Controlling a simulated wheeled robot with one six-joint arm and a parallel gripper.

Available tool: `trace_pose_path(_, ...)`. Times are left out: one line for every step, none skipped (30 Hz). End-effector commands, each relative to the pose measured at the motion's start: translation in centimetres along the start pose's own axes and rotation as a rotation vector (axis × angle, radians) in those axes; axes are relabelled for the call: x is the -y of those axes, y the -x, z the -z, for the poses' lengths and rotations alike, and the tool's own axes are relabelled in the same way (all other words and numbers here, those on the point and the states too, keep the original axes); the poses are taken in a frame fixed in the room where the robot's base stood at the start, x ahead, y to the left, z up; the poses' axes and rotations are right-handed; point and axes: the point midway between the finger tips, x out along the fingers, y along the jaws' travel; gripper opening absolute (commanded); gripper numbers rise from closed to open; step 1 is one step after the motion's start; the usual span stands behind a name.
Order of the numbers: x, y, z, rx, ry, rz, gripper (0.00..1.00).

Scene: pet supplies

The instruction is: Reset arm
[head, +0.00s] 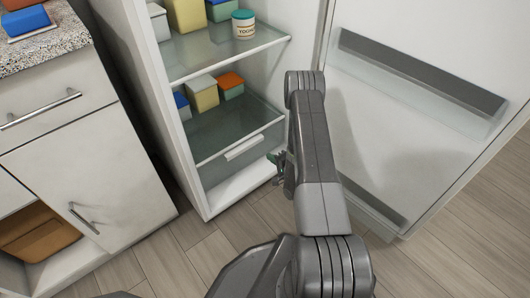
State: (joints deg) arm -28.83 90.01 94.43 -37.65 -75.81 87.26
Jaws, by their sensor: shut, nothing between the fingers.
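My gripper (277,166) shows small and partly hidden behind my own arm, in the middle of the head view. It is shut and holds nothing. It is in front of the open fridge (196,183), near the lower drawer's handle (244,148). I cannot tell whether it touches anything. My arm is folded, with its elbow in front of the fridge opening.
The fridge door (400,140) stands open at the right. A yogurt tub (243,24) and boxes stand on the glass shelf (215,52); more boxes are below. A cabinet (95,170) with a speckled counter (55,48) is at the left. The wood floor (460,240) is clear at lower right.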

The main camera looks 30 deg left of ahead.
Motion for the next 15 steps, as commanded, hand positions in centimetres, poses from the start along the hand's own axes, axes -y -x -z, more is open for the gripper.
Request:
trace_pose_path(0.2, 1.1, 0.1, -0.002, -0.004, -0.002, 0.00)
trace_pose_path(0.2, 1.5, 0.0, -0.002, -0.004, -0.002, 0.00)
trace_pose_path(0.1, 2.1, 0.1, -0.003, -0.003, -0.002, 0.00)
trace_pose_path(0.1, 2.4, 0.1, -0.002, -0.003, -0.002, 0.00)
trace_pose_path(0.1, 2.7, 0.1, -0.001, -0.003, -0.001, 0.00)
trace_pose_path(0.1, 3.0, 0.0, -0.001, -0.002, -0.001, 0.00)
trace_pose_path(0.1, 3.2, 0.0, -0.001, -0.002, -0.001, 0.00)
trace_pose_path(0.0, 3.4, 0.0, -0.001, -0.002, -0.001, 0.00)
trace_pose_path(0.0, 3.5, 0.0, -0.001, -0.002, -0.001, 0.00)
trace_pose_path(0.0, 3.6, 0.0, -0.001, -0.001, -0.001, 0.00)
trace_pose_path(0.0, 3.6, 0.0, -0.001, -0.001, -0.001, 0.00)
trace_pose_path(0.0, 3.6, 0.0, -0.001, -0.001, -0.001, 0.00)
trace_pose_path(-0.1, 3.6, 0.0, 0.000, -0.001, -0.001, 0.00)
trace_pose_path(-0.1, 3.6, 0.0, 0.000, -0.001, -0.001, 0.00)
trace_pose_path(-0.1, 3.6, 0.0, 0.000, -0.001, -0.001, 0.00)
